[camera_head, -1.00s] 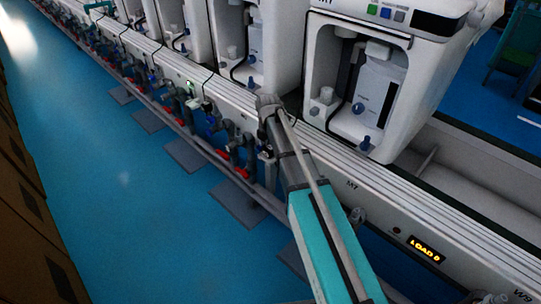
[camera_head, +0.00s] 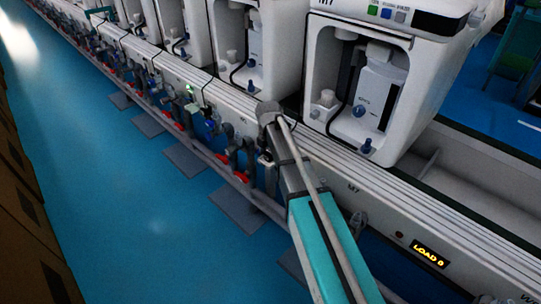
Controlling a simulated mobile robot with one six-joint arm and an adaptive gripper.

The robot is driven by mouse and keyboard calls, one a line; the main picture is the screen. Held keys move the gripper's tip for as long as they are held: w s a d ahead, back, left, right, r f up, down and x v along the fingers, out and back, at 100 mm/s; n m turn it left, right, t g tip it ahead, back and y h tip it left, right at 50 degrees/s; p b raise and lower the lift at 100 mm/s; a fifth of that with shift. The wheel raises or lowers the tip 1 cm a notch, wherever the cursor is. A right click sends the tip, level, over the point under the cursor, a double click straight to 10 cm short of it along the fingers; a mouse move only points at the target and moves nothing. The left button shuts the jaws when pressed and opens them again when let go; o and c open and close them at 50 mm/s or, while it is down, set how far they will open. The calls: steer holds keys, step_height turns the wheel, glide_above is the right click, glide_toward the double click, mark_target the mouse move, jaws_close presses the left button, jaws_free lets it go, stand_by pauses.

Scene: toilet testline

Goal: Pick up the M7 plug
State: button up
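The M7 machine (camera_head: 385,100) is a white box with an open front bay at the upper right. The rail (camera_head: 320,165) below it carries an M7 label. A grey fitting (camera_head: 357,222) sits on the rail's front below that label. Several dark hoses and plugs with red and blue parts (camera_head: 233,160) hang farther left. I cannot tell which piece is the M7 plug. My teal and grey arm rises from the bottom to a grey joint beside the rail. My gripper cannot be made out clearly beyond that joint, and no held object is visible.
A row of similar white machines (camera_head: 250,60) runs to the upper left. An amber LOAD display (camera_head: 429,255) is on the rail at the lower right. Grey plates (camera_head: 185,160) lie on the floor along the rail. The blue floor (camera_head: 110,210) at the left is clear.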

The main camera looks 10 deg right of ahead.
jaws_close()
steer(key=shift+r, duration=0.15)
stand_by(0.4)
step_height(320, 180, up, 2)
steer(key=p, duration=0.2)
steer(key=shift+r+p, duration=0.15)
steer(key=shift+p, duration=0.15)
steer(key=s+d+r+p, duration=0.1)
steer(key=s+r+p, duration=0.9)
steer(key=s, duration=0.4)
steer(key=shift+d+r, duration=0.2)
steer(key=shift+d, duration=0.1)
